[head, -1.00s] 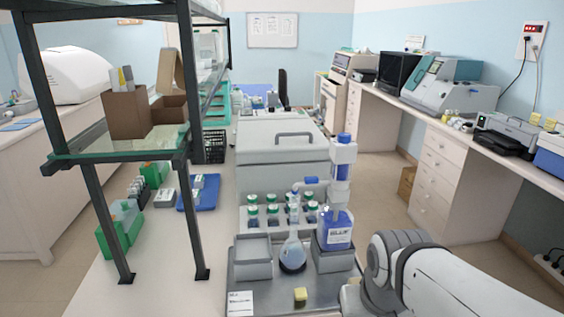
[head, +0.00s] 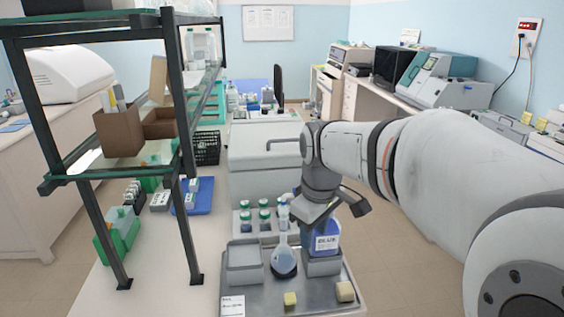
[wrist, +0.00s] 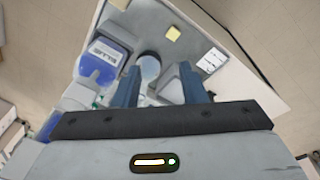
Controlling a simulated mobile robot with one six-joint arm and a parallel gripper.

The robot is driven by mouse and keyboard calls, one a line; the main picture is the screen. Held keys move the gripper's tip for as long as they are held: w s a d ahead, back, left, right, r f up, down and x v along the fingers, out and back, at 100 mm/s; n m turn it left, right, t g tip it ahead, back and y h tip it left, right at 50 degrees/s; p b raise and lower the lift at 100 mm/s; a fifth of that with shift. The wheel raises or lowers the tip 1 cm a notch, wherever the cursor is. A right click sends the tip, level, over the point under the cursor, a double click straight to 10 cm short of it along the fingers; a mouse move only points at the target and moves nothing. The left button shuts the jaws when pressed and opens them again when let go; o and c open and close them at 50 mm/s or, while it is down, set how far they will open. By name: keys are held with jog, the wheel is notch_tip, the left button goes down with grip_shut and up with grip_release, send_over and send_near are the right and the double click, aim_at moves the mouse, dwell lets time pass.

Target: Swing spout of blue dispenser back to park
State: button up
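The blue dispenser (head: 326,243), a bottle with a white label, stands in a grey holder on the bench tray. Its upper part and spout are hidden behind my gripper in the head view. My gripper (head: 325,212) is above and in front of the dispenser. In the wrist view my gripper (wrist: 160,68) has its two fingers apart with nothing held between them. The dispenser (wrist: 97,62) shows left of the fingers and the flask (wrist: 150,68) between them, farther off. I cannot make out the spout there.
A grey bin (head: 230,262) stands left of the flask on the metal tray (head: 262,300). A yellow block (head: 290,298) and a beige block (head: 345,291) lie in front. Green-capped bottles (head: 264,213) stand behind. A dark-framed shelf (head: 186,130) rises on the left.

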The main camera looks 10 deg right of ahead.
jog(key=w+r+n+p, duration=0.2)
jog(key=w+n, duration=0.1)
jog(key=w, duration=0.2)
jog(key=w+r+n+g+p, duration=0.1)
jog(key=w+r+n+p, duration=0.1)
jog(key=w, duration=0.3)
jog(key=w+r+n+p, duration=0.2)
jog(key=w+r+n, duration=0.2)
jog(key=w, duration=0.1)
jog(key=shift+w+d+r+n, duration=0.2)
jog(key=shift+d+n, duration=0.2)
jog(key=shift+w+f, duration=0.15)
jog(key=shift+f, duration=0.35)
notch_tip(320, 180, down, 7)
jog(key=shift+r+p, duration=0.1)
jog(key=shift+p, duration=0.65)
jog(key=shift+c, duration=0.5)
grip_shut()
